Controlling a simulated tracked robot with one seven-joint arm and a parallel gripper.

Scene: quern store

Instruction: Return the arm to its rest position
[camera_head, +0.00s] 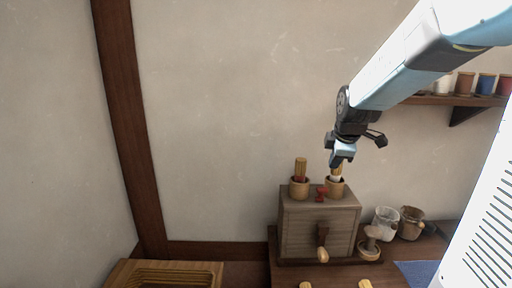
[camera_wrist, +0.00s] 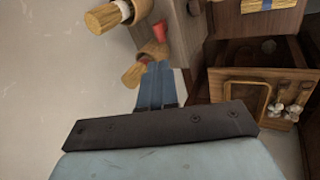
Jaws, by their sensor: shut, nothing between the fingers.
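My gripper (camera_head: 340,160) hangs at the end of my arm, over the right side of a wooden quern box (camera_head: 303,232). It points down, close above the right wooden cup (camera_head: 335,188), which has a light stick standing in it. Its fingers (camera_wrist: 158,88) show together in the wrist view, with nothing visible between them. I cannot tell whether the fingertips touch the stick. My arm reaches in from the upper right of the head view.
A left cup (camera_head: 299,188) and a red knob (camera_head: 321,194) sit on the box. A glass jar (camera_head: 384,223) and a brown jar (camera_head: 410,223) stand right of it. A shelf (camera_head: 455,100) holds several small pots.

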